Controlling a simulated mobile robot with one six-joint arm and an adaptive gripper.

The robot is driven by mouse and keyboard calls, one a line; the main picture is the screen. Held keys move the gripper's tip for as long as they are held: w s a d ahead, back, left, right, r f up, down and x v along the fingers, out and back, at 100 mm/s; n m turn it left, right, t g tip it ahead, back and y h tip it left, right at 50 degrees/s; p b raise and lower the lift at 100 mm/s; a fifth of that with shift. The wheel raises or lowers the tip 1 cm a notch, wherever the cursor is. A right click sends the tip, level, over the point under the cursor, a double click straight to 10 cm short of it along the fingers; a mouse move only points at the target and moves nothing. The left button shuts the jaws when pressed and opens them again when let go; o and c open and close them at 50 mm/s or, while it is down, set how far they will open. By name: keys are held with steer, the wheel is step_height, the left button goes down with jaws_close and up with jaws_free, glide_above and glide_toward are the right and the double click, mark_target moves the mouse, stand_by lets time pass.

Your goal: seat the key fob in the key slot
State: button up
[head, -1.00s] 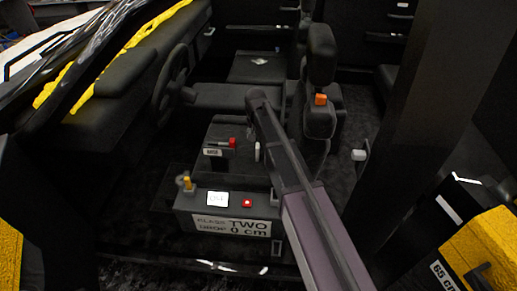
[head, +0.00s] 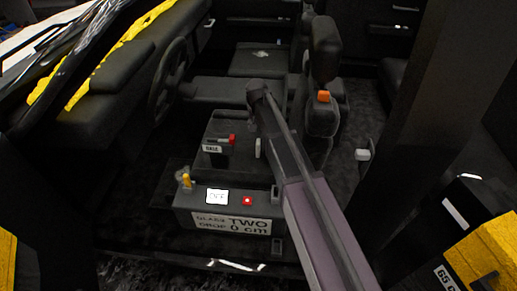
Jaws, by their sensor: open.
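I cannot make out a key fob or a key slot for certain. A dark control box (head: 185,217) stands on the cab floor, with a plate (head: 231,223) reading "GLASS TWO DROP 0 cm". On its top are a small lit screen (head: 217,197), a red button (head: 247,200) and a yellow-topped piece (head: 185,180) at the left. Behind it is a dark console with a small label (head: 211,149) and a red-ended piece (head: 232,139). A small orange block (head: 323,96) shows against the seat. My arm reaches in from the lower right; my gripper's fingers are not visible.
A steering wheel (head: 170,78) stands at the left and a dark seat (head: 323,50) behind my arm. A dark pillar (head: 430,100) rises at the right. A yellow block (head: 488,248) marked "65 cm" is at the lower right. Dark floor lies left of the control box.

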mark_target(258, 142)
steer(key=shift+w+f+b, duration=0.15)
steer(key=shift+f+b, duration=1.25)
steer(key=shift+w+f+b, duration=0.2)
steer(key=shift+f+b, duration=1.15)
steer(key=shift+f, duration=0.1)
steer(key=shift+w+f+b, duration=0.15)
steer(key=shift+f+b, duration=1.25)
steer(key=shift+w+f+b, duration=0.15)
steer(key=shift+f+b, duration=1.15)
steer(key=shift+w+f+b, duration=0.15)
steer(key=shift+f+b, duration=1.15)
jaws_close()
